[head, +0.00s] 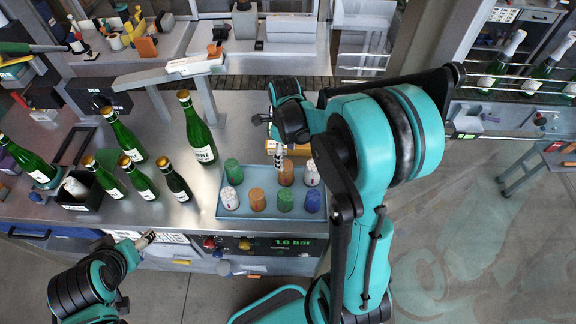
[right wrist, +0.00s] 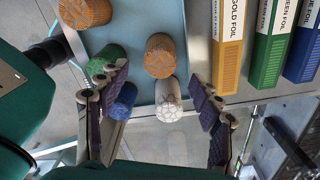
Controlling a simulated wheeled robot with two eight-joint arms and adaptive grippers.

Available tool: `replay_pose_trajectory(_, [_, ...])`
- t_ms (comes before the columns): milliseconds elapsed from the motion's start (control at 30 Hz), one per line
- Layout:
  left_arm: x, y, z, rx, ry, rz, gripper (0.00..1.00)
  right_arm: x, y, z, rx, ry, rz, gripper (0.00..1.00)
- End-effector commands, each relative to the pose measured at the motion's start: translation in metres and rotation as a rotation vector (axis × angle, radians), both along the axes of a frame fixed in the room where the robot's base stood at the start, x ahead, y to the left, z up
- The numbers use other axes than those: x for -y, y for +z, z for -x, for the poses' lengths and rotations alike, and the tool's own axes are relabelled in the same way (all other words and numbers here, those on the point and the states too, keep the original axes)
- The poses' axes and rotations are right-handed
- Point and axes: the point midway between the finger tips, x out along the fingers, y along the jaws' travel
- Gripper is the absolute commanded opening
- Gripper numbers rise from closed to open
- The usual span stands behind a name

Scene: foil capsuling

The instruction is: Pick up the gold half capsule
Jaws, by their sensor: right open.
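Two gold capsules stand on the blue tray (head: 271,213): one in the back row (head: 286,173), one in the front row (head: 257,199). In the right wrist view one gold capsule (right wrist: 160,56) is just beyond the fingertips, and another (right wrist: 85,12) is at the top left. I cannot tell which is the half capsule. My right gripper (head: 277,150) is over the back of the tray. In its wrist view it is open (right wrist: 155,85), with a white capsule (right wrist: 168,98) showing between the fingers. My left gripper (head: 147,240) is at the bench's front edge, its jaws unclear.
Green (head: 233,171), white (head: 229,198) and blue (head: 312,200) capsules stand close by on the tray. Gold (right wrist: 228,45), green (right wrist: 270,45) and blue foil boxes stand beside it. Several green bottles (head: 199,130) stand left of the tray.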

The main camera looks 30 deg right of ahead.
Motion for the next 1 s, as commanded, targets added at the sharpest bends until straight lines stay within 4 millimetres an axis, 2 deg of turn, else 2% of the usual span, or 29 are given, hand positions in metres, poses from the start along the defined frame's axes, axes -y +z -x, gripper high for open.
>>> replay_pose_trajectory(400, [0.000,-0.008,0.000,0.000,0.000,0.000,0.67,0.002,-0.058,0.001,0.002,0.004,0.001,0.65])
replay_pose_trajectory(700, [0.000,-0.008,0.000,0.000,0.000,0.000,0.67,0.002,-0.062,0.001,0.003,0.005,0.000,0.65])
replay_pose_trajectory(733, [0.000,-0.008,0.000,0.000,0.000,0.000,0.67,0.002,-0.062,0.001,0.003,0.005,0.000,0.57])
replay_pose_trajectory(900, [0.000,-0.008,0.000,0.000,0.000,0.000,0.67,0.002,-0.062,0.001,0.003,0.005,0.000,0.32])
replay_pose_trajectory(1000, [0.000,-0.008,0.000,0.000,0.000,0.000,0.67,0.002,-0.062,0.001,0.003,0.005,0.000,0.32])
